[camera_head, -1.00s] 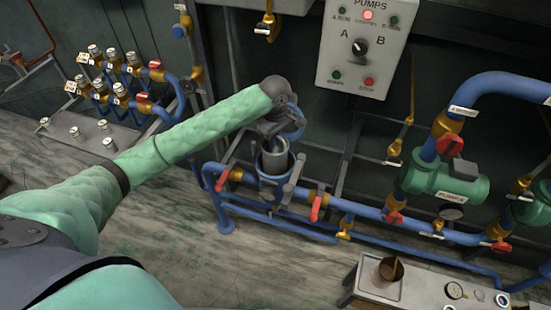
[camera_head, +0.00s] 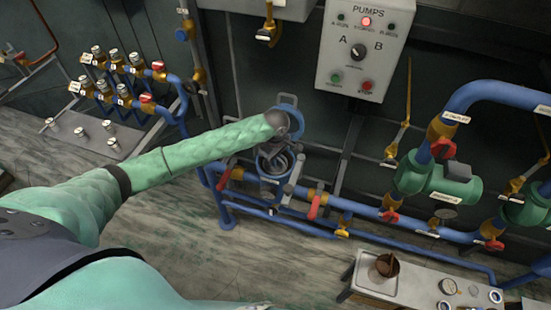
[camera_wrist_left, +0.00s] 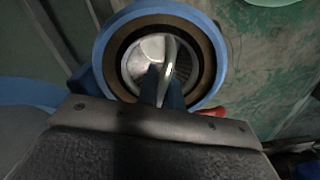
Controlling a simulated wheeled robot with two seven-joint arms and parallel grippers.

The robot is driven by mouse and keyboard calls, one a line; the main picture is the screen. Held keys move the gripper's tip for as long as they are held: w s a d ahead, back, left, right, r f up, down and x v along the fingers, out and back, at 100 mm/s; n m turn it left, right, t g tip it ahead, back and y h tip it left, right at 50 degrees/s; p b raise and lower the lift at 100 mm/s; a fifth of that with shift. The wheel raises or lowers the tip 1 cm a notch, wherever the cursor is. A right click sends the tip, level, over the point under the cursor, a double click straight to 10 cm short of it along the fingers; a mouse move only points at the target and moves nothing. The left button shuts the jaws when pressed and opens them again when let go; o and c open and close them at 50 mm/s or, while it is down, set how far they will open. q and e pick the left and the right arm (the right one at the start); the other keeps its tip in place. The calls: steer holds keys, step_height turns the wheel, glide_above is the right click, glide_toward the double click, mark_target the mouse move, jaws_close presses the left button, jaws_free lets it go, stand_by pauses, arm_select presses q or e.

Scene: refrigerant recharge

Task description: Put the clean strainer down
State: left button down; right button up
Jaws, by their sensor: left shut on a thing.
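The clean strainer (camera_wrist_left: 150,58) is a bright metal basket with a wire loop handle, seen from above in the left wrist view. It sits inside the round opening of the blue strainer housing (camera_wrist_left: 112,40), within a dark brown inner ring. My left gripper (camera_wrist_left: 163,88) is shut on the loop handle, above the basket. In the head view the housing (camera_head: 268,188) stands on the blue pipe line, and the strainer rim (camera_head: 291,168) shows low in its mouth. My wrist hides part of it. I cannot tell whether the basket is fully seated. My right gripper is out of view.
A blue lid (camera_head: 288,101) stands up behind the housing. Red valve handles (camera_head: 315,205) flank it along the pipe. A bench (camera_head: 420,287) at lower right holds a tray (camera_head: 366,283) with a brown strainer-like piece (camera_head: 386,265). The pump panel (camera_head: 365,50) is above.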

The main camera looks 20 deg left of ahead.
arm_select(q)
steer(key=c, duration=1.6)
jaws_free()
steer(key=shift+f, duration=0.1)
steer(key=shift+o, duration=0.2)
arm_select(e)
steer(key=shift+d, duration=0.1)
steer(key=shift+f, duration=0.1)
